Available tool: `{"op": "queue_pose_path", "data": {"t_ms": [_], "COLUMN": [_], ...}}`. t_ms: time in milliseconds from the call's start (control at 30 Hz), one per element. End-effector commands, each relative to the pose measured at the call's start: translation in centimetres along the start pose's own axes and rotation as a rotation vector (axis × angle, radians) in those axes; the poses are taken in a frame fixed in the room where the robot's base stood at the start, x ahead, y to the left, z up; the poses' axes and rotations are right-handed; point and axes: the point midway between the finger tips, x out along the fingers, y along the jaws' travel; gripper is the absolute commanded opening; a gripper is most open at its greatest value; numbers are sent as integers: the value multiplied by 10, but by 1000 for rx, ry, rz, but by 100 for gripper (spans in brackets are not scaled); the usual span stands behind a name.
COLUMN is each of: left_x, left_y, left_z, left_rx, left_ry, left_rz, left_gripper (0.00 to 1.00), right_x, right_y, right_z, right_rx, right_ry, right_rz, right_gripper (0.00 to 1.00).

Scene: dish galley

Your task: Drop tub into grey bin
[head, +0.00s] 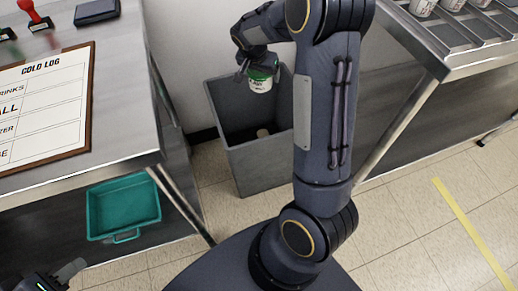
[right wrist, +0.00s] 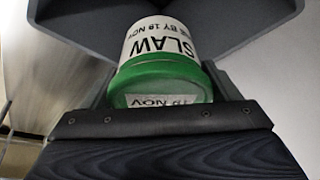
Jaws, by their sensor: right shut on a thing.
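The tub (head: 261,82) is white with a green lid and hangs over the grey bin (head: 262,165) in the head view. My right gripper (head: 262,68) is shut on it above the bin's opening. In the right wrist view the tub (right wrist: 160,65) sits between the fingers, with its label reading SLAW and a date of 19 NOV.
A metal counter (head: 120,130) at left holds a cold log clipboard (head: 45,105), a red stamp (head: 35,15) and a dark ink pad (head: 97,11). A teal basket (head: 124,207) is below it. More tubs (head: 423,7) stand in a rack at upper right.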

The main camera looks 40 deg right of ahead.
Motion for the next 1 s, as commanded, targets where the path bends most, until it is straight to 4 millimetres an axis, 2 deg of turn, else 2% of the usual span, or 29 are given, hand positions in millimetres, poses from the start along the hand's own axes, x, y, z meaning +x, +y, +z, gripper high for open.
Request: {"op": "queue_pose_path", "data": {"t_ms": [33,233,700,1000], "left_x": [8,12,40,41], "left_y": [-4,-6,-18,-19], "left_z": [4,6,20,21], "left_rx": [0,0,0,0], "left_ry": [1,1,1,1], "left_rz": [0,0,0,0], "left_gripper": [36,36,36,36], "right_x": [9,15,61,64], "right_y": [2,5,5,4], "right_z": [-2,-4,16,17], "right_rx": [22,47,44,43], "right_ry": [3,4,4,4], "right_rz": [6,15,15,14], "right_gripper": [50,50,50,50]}}
